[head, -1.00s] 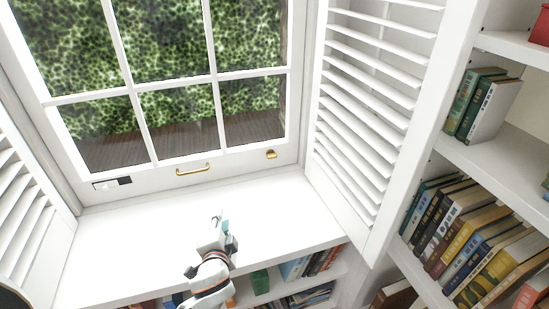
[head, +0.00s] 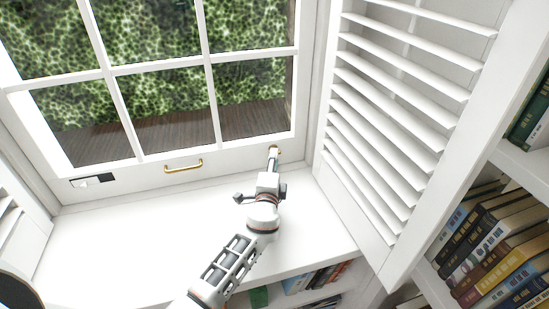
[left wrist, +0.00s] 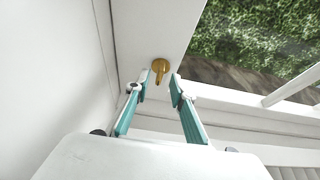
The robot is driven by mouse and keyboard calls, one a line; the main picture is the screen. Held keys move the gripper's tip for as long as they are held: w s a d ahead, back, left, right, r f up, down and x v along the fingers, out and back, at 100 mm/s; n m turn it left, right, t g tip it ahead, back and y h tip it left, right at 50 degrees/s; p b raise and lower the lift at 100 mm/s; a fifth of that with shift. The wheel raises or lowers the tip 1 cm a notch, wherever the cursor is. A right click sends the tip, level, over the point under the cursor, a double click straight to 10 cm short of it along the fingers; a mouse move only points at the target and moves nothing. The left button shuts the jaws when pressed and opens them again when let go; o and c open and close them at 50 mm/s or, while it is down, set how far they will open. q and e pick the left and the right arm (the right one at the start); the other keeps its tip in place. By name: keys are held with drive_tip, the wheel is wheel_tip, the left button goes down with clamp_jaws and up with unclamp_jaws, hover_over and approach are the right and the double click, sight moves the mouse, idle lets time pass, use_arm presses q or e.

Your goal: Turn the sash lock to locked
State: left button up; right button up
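The brass sash lock (head: 274,148) sits on the window's bottom rail at its right end, partly covered by my left gripper in the head view. In the left wrist view the sash lock (left wrist: 159,70) shows a round base with a short lever pointing down towards me. My left gripper (left wrist: 160,82) is open, its teal fingers apart with the lever between and just beyond the tips. I cannot tell whether a finger touches it. In the head view my left gripper (head: 273,160) reaches up to the rail. My right gripper is not in view.
A brass pull handle (head: 183,166) is on the middle of the bottom rail. A black and white plate (head: 92,181) is at the rail's left. White louvred shutters (head: 390,120) stand close on the right. The white sill (head: 150,225) is bare.

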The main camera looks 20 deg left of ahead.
use_arm(q)
drive_tip(key=shift+w+a, duration=0.15)
drive_tip(key=shift+w, duration=0.7)
clamp_jaws()
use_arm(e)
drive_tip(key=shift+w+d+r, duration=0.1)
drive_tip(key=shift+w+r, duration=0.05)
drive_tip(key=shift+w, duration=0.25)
